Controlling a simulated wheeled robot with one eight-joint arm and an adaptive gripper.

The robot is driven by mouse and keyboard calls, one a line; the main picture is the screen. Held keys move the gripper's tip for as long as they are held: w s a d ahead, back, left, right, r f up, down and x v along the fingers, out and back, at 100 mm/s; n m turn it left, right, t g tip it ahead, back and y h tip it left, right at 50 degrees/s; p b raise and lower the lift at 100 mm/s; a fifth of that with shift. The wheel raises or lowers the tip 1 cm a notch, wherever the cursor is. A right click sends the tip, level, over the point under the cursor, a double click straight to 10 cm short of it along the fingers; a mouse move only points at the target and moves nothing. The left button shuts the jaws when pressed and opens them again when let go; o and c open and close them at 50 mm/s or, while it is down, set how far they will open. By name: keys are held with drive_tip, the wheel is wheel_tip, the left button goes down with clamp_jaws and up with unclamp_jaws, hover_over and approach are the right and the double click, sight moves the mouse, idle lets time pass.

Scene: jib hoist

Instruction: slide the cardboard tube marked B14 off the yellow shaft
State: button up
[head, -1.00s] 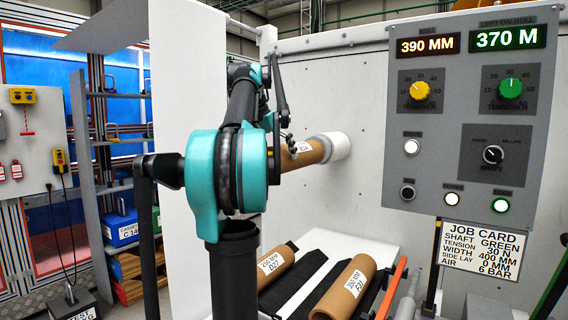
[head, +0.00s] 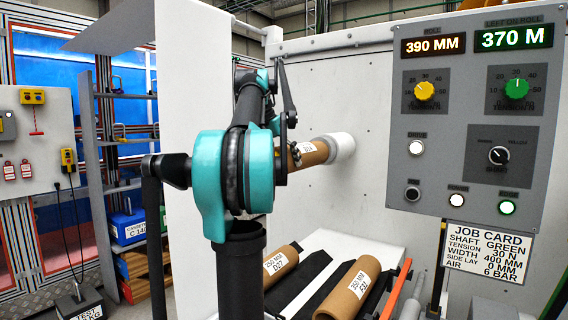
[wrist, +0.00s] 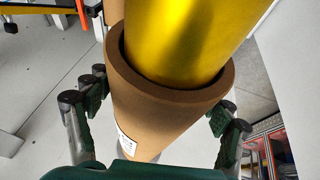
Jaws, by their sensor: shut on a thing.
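A brown cardboard tube (head: 313,154) with a white label lies roughly level near the white machine wall; the label is too small to read surely, and my arm hides its near end. In the wrist view the tube (wrist: 165,120) is around the yellow shaft (wrist: 185,40), which comes out of its open end, with a narrow gap visible inside the rim. My gripper (wrist: 157,118) is shut on the tube, fingers on either side of it. The label shows edge-on in the wrist view and cannot be read there.
A white collar (head: 341,147) stands at the tube's wall end. Two more labelled tubes, one at left (head: 281,262) and one at right (head: 350,287), lie on the white rack below. The control panel (head: 475,120) and job card (head: 486,250) stand at right; a blue-grey shelf (head: 100,160) stands at left.

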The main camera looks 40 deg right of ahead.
drive_tip(key=shift+c, duration=1.1)
drive_tip(key=shift+r, duration=0.2)
drive_tip(key=shift+a, duration=0.1)
drive_tip(key=shift+s+a, duration=2.4)
drive_tip(key=shift+a, duration=5.95)
drive_tip(key=shift+s+a, duration=2.45)
drive_tip(key=shift+a, duration=5.9)
drive_tip(key=shift+s+a, duration=2.4)
drive_tip(key=shift+a, duration=5.95)
